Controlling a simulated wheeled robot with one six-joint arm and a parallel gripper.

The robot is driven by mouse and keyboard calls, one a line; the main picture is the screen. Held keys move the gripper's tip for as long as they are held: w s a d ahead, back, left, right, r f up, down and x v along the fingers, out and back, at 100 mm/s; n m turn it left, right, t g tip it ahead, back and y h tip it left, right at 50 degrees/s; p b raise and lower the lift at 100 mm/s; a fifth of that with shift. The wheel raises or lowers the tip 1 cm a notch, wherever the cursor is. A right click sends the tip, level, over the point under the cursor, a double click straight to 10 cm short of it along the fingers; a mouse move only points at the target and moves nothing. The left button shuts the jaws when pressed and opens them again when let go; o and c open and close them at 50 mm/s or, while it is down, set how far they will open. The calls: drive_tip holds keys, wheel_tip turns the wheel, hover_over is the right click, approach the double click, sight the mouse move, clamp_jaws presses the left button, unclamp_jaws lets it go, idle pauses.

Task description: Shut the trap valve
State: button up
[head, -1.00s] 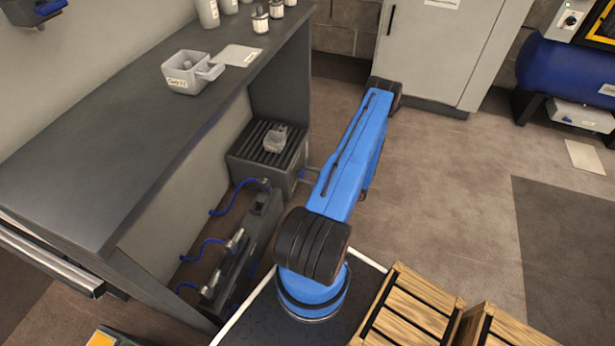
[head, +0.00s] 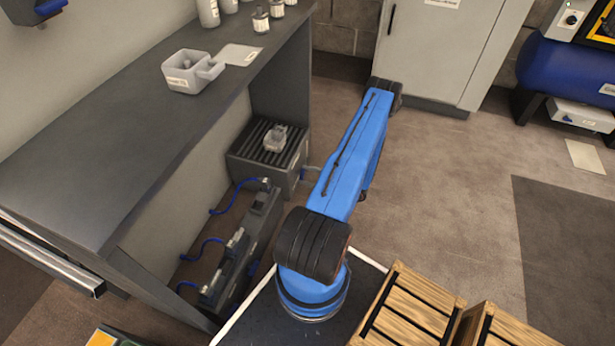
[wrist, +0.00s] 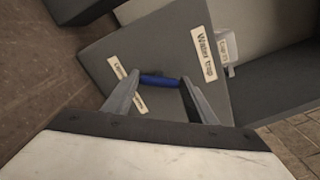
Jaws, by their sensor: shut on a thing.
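In the wrist view, my gripper (wrist: 160,93) is shut on a blue valve handle (wrist: 160,79), with one finger at each end of it. The handle lies crosswise on the face of a grey box (wrist: 165,45). One label on the box reads "Water trap" (wrist: 204,54); a second label (wrist: 126,86) is partly hidden by the left finger. In the head view, my blue arm reaches down behind itself, and the gripper and handle are hidden. A grey box with a slatted top (head: 240,160) stands under the bench there; I cannot tell if it is the same box.
A dark bench (head: 110,130) runs along the left, with a labelled tub (head: 188,75) on it. A small cup (head: 275,139) sits on the slatted top. A unit with blue hoses (head: 235,255) stands below. Wooden crates (head: 415,310) are at lower right. The floor at right is mostly clear.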

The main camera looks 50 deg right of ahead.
drive_tip(key=n, duration=0.6)
drive_tip(key=shift+a+f, duration=0.1)
drive_tip(key=shift+f, duration=0.05)
drive_tip(key=shift+n, duration=0.3)
drive_tip(key=o, duration=1.1)
drive_tip(key=shift+c, duration=0.2)
drive_tip(key=shift+s, duration=0.15)
drive_tip(key=v, duration=1.7)
drive_tip(key=shift+s, duration=0.15)
